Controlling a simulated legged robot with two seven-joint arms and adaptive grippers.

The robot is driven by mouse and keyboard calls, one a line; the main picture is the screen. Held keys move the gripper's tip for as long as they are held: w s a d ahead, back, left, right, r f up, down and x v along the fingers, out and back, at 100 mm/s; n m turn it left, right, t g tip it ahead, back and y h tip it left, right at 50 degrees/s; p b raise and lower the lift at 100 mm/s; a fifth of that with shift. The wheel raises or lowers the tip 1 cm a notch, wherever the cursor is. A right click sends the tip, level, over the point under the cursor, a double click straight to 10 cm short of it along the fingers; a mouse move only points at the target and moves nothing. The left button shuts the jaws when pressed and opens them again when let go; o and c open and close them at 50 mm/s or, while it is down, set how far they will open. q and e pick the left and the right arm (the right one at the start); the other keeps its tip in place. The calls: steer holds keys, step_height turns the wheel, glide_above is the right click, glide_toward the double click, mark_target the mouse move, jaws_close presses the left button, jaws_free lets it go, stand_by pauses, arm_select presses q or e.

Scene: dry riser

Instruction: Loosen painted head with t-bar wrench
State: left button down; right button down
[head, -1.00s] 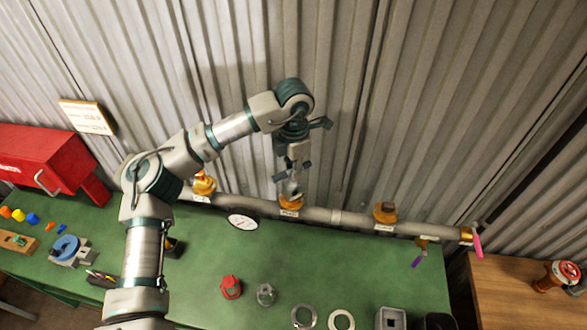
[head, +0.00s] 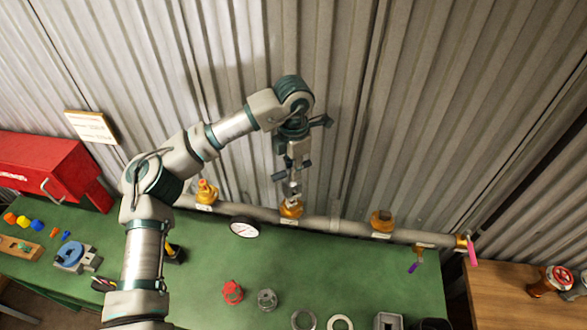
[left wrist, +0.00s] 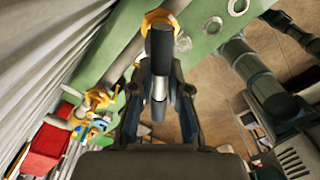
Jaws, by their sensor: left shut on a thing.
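My left gripper (head: 292,176) is shut on the t-bar wrench, above the middle brass fitting (head: 291,209) on the grey pipe. In the left wrist view the wrench (left wrist: 160,72) shows as a dark bar end and a bright metal shaft between the fingers (left wrist: 160,95). The wrench points down at the fitting, whose orange-yellow rim (left wrist: 158,17) shows beyond it. I cannot tell whether the wrench's socket is seated on the head, as the wrench and gripper cover it. My right gripper is not in view.
The grey pipe (head: 340,226) runs along the corrugated wall, with other brass fittings at left (head: 206,192) and right (head: 382,220). A white gauge (head: 244,228) sits in front of it. The green bench (head: 330,270) holds a red part (head: 232,292) and rings near its front.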

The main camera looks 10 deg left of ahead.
arm_select(q)
steer(key=shift+r+p, duration=1.85)
steer(key=shift+r, duration=0.75)
steer(key=shift+f, duration=0.1)
